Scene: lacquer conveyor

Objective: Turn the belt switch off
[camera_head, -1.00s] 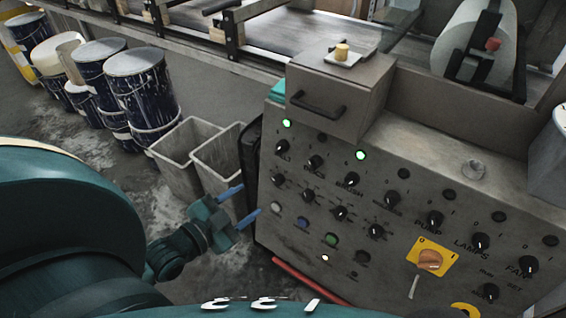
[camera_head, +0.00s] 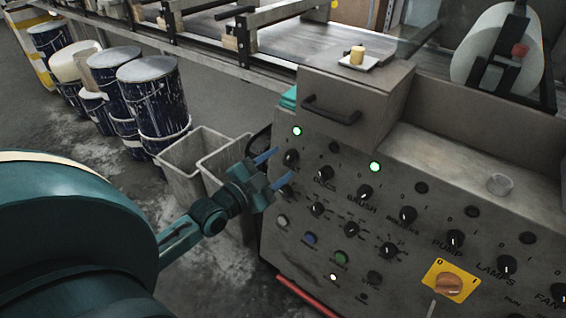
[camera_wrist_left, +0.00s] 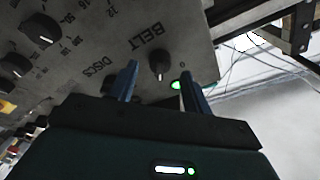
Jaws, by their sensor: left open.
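The belt switch (camera_head: 291,157) is a small black knob at the upper left of the grey control panel (camera_head: 410,245). Its green lamp (camera_head: 297,131) is lit. In the left wrist view the knob (camera_wrist_left: 160,62) stands beside the word BELT, with the lit lamp (camera_wrist_left: 177,85) close by. My left gripper (camera_head: 275,168) is open and empty, its blue fingers pointing at the panel just left of the knob. In the left wrist view the knob appears between the fingertips (camera_wrist_left: 159,70), with a gap on both sides; contact does not show. My right gripper is out of view.
The DISCS knob (camera_head: 325,173) is close to the right of the belt switch, with several similar knobs beyond and below. A drawer box with a black handle (camera_head: 331,110) juts out above. Grey bins (camera_head: 188,160) stand left of the panel. An orange switch (camera_head: 449,285) is lower right.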

